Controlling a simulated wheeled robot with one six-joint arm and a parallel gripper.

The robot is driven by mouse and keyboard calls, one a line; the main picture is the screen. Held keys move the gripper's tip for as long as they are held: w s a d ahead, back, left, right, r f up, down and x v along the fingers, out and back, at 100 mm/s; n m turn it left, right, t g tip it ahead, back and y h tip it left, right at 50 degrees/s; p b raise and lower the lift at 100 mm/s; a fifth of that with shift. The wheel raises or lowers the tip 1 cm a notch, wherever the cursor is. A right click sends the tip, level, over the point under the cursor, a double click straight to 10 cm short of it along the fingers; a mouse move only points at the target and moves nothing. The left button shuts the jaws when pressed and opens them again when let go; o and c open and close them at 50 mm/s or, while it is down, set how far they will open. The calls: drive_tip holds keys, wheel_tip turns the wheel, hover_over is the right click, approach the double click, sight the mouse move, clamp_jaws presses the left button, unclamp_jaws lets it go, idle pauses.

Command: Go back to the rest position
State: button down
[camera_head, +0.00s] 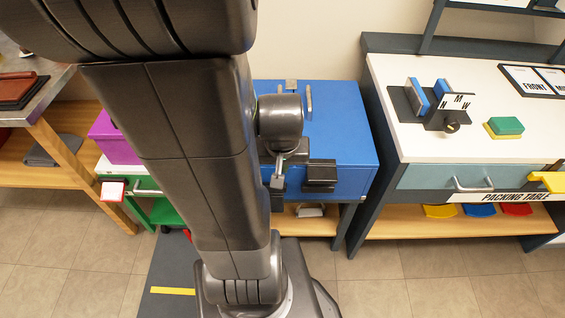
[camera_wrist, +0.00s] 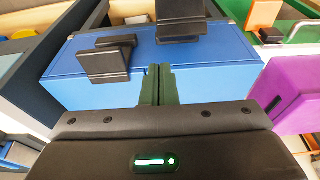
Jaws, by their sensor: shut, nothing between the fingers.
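My gripper (camera_wrist: 157,75) shows in the wrist view with its two fingers together and nothing between them. Its fingertips lie in front of a blue box (camera_wrist: 212,52); I cannot tell whether they touch it. In the head view, the blue box (camera_head: 345,112) stands behind my arm, and my gripper (camera_head: 277,190) is near its front, partly hidden by the arm. A black block-like fitting (camera_wrist: 108,62) is on the box to the left in the wrist view. Another black fitting (camera_wrist: 180,20) is near the top edge of that view.
A packing table (camera_head: 385,150) stands to the right, with a small dark stand (camera_head: 412,98) and a green-and-yellow block (camera_head: 504,127) on it. A purple box (camera_head: 113,138) is left of my arm. A wooden-legged bench (camera_head: 75,165) is at far left. Tiled floor shows in front.

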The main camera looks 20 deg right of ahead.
drive_tip(key=shift+s+a+r, duration=0.15)
drive_tip(key=shift+s+r, duration=0.4)
drive_tip(key=shift+r, duration=0.2)
drive_tip(key=w+f+b, duration=0.1)
drive_tip(key=f, duration=0.2)
drive_tip(key=w+d+f, duration=0.1)
drive_tip(key=w+f, duration=0.1)
drive_tip(key=f, duration=0.1)
drive_tip(key=w+f+b, duration=0.1)
drive_tip(key=w+f, duration=0.1)
drive_tip(key=f, duration=0.1)
drive_tip(key=shift+w+d+b, duration=0.15)
drive_tip(key=shift+d+b, duration=0.15)
drive_tip(key=shift+s+a+f+b, duration=0.2)
drive_tip(key=shift+s+f+b, duration=0.55)
drive_tip(key=shift+s+a+f, duration=0.15)
drive_tip(key=shift+s+f, duration=0.2)
drive_tip(key=shift+s, duration=0.1)
